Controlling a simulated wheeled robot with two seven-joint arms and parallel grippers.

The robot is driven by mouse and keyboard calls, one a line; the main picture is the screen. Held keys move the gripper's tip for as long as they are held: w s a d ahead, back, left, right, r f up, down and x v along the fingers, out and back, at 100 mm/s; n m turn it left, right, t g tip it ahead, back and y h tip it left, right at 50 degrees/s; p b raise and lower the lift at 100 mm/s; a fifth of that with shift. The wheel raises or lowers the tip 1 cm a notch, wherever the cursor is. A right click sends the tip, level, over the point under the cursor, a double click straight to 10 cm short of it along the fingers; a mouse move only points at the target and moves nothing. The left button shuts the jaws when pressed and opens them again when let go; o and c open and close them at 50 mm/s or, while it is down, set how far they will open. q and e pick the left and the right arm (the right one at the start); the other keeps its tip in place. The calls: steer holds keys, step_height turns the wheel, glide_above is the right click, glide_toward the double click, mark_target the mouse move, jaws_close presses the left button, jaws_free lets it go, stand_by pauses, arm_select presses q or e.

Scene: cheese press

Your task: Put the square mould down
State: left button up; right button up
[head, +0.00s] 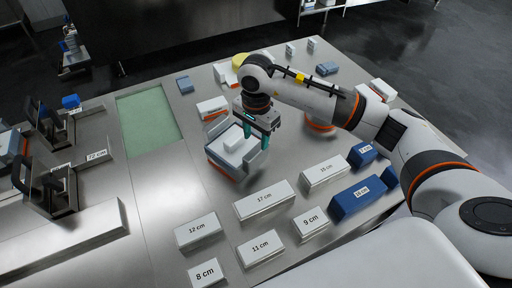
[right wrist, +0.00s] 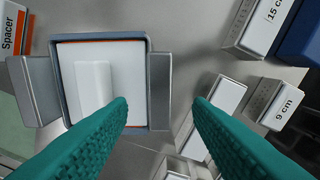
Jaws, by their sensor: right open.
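The square mould (head: 220,158) rests on the steel table, with blue-grey walls, an orange line at the rim and a white lid with a raised white block. In the right wrist view the mould (right wrist: 148,60) lies left of centre, with a grey lug on each of two opposite sides. My right gripper (head: 257,143) is open above the mould's far right side. In the right wrist view its teal fingers (right wrist: 161,101) stand apart on either side of one lug, with no visible contact; their height over it is hard to tell. My left gripper is out of view.
White labelled blocks, such as the 17 cm block (head: 264,200), and blue blocks (head: 357,196) stand along the front. A white block with orange (head: 212,107) is behind the mould. A green mat (head: 148,118) and presses with black handles lie left. Bare steel lies left of the mould.

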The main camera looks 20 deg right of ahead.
step_height(320, 180, up, 6)
steer(key=shift+f, duration=0.15)
steer(key=shift+s, duration=0.1)
stand_by(0.5)
